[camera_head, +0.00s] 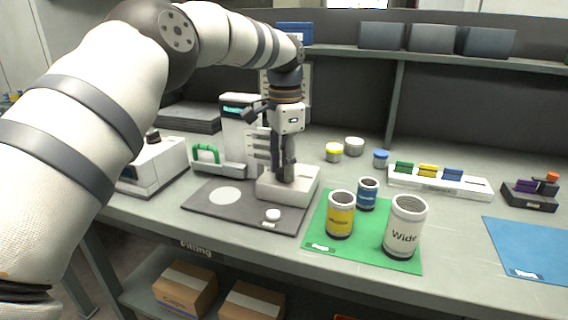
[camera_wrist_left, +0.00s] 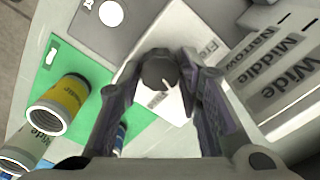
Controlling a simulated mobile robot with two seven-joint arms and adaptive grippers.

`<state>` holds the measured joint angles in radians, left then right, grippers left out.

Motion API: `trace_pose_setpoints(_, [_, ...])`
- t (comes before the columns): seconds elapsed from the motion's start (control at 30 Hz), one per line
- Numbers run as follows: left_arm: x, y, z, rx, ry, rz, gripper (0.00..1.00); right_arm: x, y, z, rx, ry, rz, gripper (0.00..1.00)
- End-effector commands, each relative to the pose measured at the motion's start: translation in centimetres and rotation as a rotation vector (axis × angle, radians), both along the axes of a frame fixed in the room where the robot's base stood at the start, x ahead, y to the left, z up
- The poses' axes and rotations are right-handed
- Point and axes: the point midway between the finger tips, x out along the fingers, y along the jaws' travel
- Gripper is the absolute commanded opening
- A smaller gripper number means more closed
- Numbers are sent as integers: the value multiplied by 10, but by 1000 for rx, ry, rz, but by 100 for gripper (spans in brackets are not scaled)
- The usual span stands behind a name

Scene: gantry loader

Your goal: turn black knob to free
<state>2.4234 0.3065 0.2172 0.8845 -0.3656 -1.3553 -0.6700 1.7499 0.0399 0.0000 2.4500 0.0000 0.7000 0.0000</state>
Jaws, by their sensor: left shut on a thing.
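The black knob (camera_wrist_left: 158,72) sits on top of a white box (camera_head: 302,192), in the left wrist view between my fingertips. A white pointer line on it runs toward the lower right of that view. A partly hidden label beginning "Fre" (camera_wrist_left: 210,46) is printed on the box beside it. My left gripper (camera_head: 286,176) points down over the box and is shut on the knob, with one finger on each side; it also shows in the left wrist view (camera_wrist_left: 163,66). In the head view the fingers mostly hide the knob. My right gripper is not in view.
A green mat (camera_head: 322,232) in front right holds a yellow can (camera_head: 341,215), a blue can (camera_head: 367,194) and a "Wide" can (camera_head: 404,230). A dark plate (camera_head: 208,212) with a small white disc (camera_head: 273,215) lies by the box. A labelled panel (camera_wrist_left: 272,68) stands close behind.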

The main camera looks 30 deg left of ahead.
Motion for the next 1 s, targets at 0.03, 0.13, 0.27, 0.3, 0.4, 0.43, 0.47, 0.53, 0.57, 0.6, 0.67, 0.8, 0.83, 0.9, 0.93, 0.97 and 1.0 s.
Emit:
trace_pose_setpoints(0.03, [0, -1, -1, 1, 2, 42, 5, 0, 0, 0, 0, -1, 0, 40])
trace_pose_setpoints(0.13, [0, 0, -1, 1, 2, 137, 5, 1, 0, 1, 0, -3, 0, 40])
trace_pose_setpoints(0.27, [0, -1, -2, 1, 2, 260, 5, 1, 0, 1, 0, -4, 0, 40])
trace_pose_setpoints(0.3, [0, -1, -2, 0, 2, 299, 5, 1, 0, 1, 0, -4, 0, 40])
trace_pose_setpoints(0.4, [0, -1, -2, 0, 2, 393, 5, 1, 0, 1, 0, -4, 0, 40])
trace_pose_setpoints(0.43, [0, 0, -2, 1, 2, 422, 5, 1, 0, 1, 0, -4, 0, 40])
trace_pose_setpoints(0.47, [0, 0, -2, 1, 2, 451, 5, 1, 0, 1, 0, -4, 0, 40])
trace_pose_setpoints(0.53, [0, -1, -2, 0, 3, 517, 5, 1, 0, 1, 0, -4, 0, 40])
trace_pose_setpoints(0.57, [0, 0, -2, 0, 3, 545, 5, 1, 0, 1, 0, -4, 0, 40])
trace_pose_setpoints(0.6, [0, -1, -2, -1, 3, 583, 5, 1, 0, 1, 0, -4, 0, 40])
trace_pose_setpoints(0.67, [0, 0, -2, 0, 4, 638, 5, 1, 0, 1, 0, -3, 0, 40])
trace_pose_setpoints(0.8, [0, -1, -3, 0, 4, 759, 5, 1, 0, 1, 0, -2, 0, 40])
trace_pose_setpoints(0.83, [0, -1, -3, 0, 4, 783, 5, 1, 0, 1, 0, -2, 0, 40])
trace_pose_setpoints(0.9, [0, -1, -3, -1, 4, 837, 5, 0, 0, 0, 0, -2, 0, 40])
trace_pose_setpoints(0.93, [0, 0, -3, 0, 4, 857, 5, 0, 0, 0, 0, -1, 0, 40])
trace_pose_setpoints(0.97, [0, 0, -3, 0, 5, 879, 5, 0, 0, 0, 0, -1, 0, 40])
trace_pose_setpoints(1.0, [0, 0, -3, 0, 5, 905, 5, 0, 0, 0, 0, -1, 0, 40])
